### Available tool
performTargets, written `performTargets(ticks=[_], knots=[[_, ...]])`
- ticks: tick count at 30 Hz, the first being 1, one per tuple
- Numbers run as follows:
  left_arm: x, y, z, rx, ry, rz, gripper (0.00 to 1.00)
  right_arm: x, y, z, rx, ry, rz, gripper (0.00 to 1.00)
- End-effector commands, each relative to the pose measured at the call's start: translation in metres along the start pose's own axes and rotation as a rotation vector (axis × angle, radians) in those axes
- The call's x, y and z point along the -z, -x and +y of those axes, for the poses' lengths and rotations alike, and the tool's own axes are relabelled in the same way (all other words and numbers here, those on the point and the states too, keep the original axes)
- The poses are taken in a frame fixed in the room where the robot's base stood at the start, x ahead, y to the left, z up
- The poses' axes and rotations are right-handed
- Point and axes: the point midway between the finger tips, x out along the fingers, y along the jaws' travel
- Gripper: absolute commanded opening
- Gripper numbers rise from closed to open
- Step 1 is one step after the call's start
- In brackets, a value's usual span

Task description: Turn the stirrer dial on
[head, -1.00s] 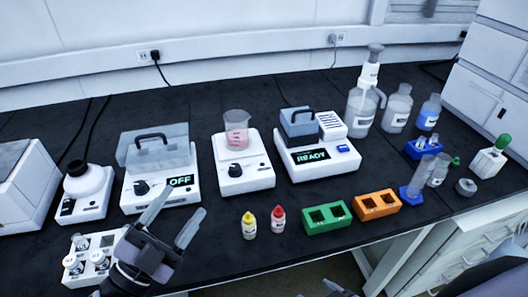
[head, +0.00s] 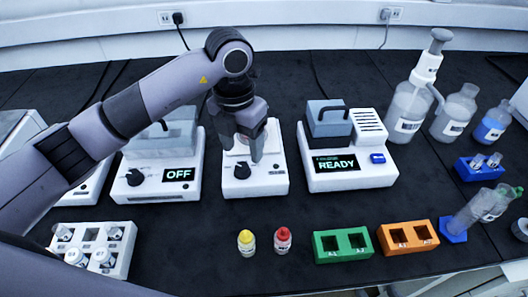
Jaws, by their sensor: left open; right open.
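The stirrer (head: 270,182) is a white box with a beaker on top, in the middle of the bench in the head view. Its black dial (head: 242,170) is on the front face. My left gripper (head: 243,152) is open and points down over the stirrer, in front of the beaker. Its fingertips are just above and behind the dial in the picture; whether they touch anything I cannot tell. The gripper hides most of the beaker. Only a dark sliver of my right gripper (head: 376,291) shows at the bottom edge.
Left of the stirrer is a device reading OFF (head: 150,190) with its own dial; right is one reading READY (head: 350,178). In front stand yellow (head: 246,243) and red-capped (head: 283,240) bottles, and green (head: 328,250) and orange (head: 393,240) racks.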

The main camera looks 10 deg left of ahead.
Motion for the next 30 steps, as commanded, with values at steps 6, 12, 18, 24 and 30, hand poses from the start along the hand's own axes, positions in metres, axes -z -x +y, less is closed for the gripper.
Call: performTargets(ticks=[6, 12, 18, 24, 30], knots=[[-0.001, -0.009, 0.012, -0.054, 0.020, 0.003, 0.61, 0.001, 0.001, 0.000, 0.000, 0.000, 0.000, 0.64], [-0.001, -0.041, 0.012, -0.050, 0.018, 0.003, 0.61, 0.003, 0.002, 0.000, 0.001, 0.000, 0.000, 0.64], [-0.001, -0.062, 0.013, -0.049, 0.017, 0.000, 0.61, 0.004, 0.003, 0.000, 0.001, 0.000, 0.000, 0.64], [-0.001, -0.067, 0.013, -0.049, 0.016, -0.002, 0.61, 0.004, 0.003, -0.001, 0.001, 0.000, 0.000, 0.64], [-0.001, -0.066, 0.013, -0.049, 0.016, -0.002, 0.38, 0.004, 0.003, -0.001, 0.001, 0.000, 0.000, 0.64]])
